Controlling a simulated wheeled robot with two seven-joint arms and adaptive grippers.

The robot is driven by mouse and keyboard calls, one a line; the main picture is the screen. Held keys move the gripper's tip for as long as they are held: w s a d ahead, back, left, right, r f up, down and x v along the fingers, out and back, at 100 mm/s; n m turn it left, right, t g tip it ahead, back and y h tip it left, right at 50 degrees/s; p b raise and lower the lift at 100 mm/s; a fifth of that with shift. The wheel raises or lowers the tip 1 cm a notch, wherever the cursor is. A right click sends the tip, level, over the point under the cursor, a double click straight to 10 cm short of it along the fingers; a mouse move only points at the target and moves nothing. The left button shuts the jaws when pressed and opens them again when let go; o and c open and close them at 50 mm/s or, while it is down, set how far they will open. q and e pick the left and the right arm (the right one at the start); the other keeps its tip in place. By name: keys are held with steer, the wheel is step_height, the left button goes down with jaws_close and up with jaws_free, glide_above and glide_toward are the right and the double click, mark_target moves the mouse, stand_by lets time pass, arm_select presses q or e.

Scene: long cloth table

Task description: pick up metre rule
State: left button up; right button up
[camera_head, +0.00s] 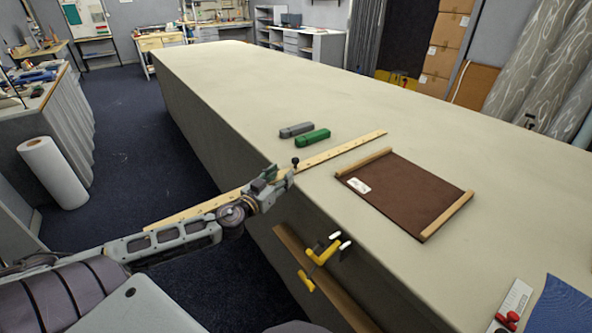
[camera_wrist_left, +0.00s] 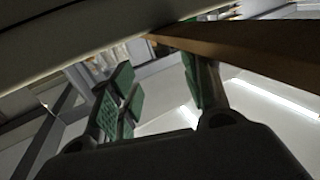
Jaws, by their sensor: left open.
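The metre rule (camera_head: 345,148) is a long, thin, pale wooden strip. It lies across the table's edge, its right part on the cloth and its left part sticking out over the floor, partly hidden by my arm. My left gripper (camera_head: 279,175) is at the table edge beside the rule, open and empty. In the left wrist view the open jaws (camera_wrist_left: 157,82) have green pads, and the rule (camera_wrist_left: 250,45) runs past the right finger at upper right. I cannot tell whether that finger touches it. My right gripper is not in view.
A grey block (camera_head: 296,130) and a green block (camera_head: 313,138) lie behind the rule. A brown board with wooden end strips (camera_head: 400,195) lies to its right. A yellow clamp (camera_head: 320,254) sits at the table's near side. The far tabletop (camera_head: 270,80) is clear.

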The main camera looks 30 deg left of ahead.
mark_target(293, 162)
arm_select(q)
steer(key=shift+w, duration=2.35)
steer(key=shift+w, duration=0.2)
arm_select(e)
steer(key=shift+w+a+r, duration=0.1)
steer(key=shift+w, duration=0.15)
arm_select(q)
steer(key=shift+w+a, duration=0.1)
steer(key=shift+w, duration=0.2)
steer(key=shift+w+a, duration=0.1)
steer(key=shift+w, duration=0.65)
steer(key=shift+w+r, duration=0.1)
steer(key=shift+w, duration=1.3)
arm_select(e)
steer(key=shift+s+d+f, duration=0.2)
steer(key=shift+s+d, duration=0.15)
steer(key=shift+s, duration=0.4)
